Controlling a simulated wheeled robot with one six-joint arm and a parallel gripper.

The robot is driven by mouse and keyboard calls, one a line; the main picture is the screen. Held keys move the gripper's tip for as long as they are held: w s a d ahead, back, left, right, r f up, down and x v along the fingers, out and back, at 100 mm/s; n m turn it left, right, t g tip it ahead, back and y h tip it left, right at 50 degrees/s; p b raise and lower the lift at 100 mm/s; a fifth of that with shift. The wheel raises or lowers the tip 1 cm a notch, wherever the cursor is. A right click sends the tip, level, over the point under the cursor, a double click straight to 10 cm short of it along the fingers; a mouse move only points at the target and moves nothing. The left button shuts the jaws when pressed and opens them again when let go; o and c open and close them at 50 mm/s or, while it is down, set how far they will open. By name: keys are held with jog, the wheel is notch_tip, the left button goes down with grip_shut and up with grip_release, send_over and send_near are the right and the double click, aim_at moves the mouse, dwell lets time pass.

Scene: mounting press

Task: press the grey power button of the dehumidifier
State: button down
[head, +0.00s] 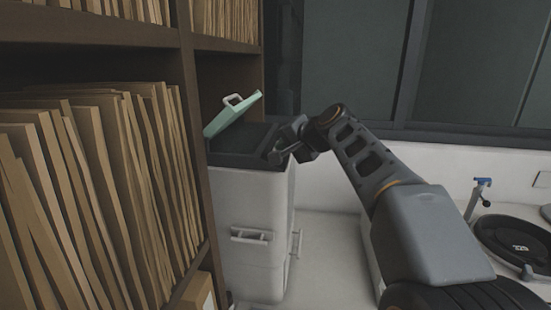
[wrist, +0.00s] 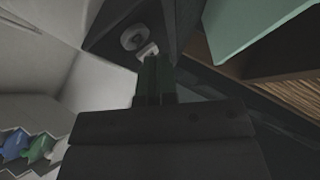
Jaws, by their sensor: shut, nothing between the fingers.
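The dehumidifier (head: 250,205) is a tall white box with a dark top, standing beside the shelf in the head view. A green flap with a pale handle (head: 236,112) stands tilted up over its top. In the wrist view, a round grey knob-like part (wrist: 134,38) and a small pale block (wrist: 148,50) sit on the dark top panel. I cannot tell for sure which is the power button. My gripper (head: 275,155) is shut and empty at the right edge of the top. Its fingertips (wrist: 155,62) appear just by the pale block; contact cannot be told.
A brown shelf (head: 188,120) packed with folders stands close on the left. A dark window frame (head: 465,133) runs behind. A black round object (head: 515,240) and a blue-topped tap-like fitting (head: 480,187) are at the right. Several coloured items (wrist: 35,147) show at lower left in the wrist view.

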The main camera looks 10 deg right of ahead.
jog(key=shift+f, duration=0.1)
jog(key=shift+w+a+f+b, duration=0.1)
jog(key=shift+a+f+b, duration=0.1)
jog(key=shift+f+b, duration=0.15)
jog(key=shift+a+f+b, duration=0.15)
jog(key=shift+f+b, duration=0.15)
jog(key=shift+b, duration=0.05)
dwell(0.8)
jog(key=shift+r, duration=0.15)
jog(key=shift+d+r+p, duration=0.3)
jog(key=shift+r+p, duration=0.15)
jog(key=shift+r, duration=0.15)
dwell(0.3)
jog(key=r+p, duration=0.1)
jog(key=d+r, duration=0.1)
jog(key=r, duration=0.1)
jog(key=s+d+r+p, duration=0.1)
jog(key=shift+r+p, duration=0.25)
jog(key=shift+p, duration=0.1)
dwell(0.6)
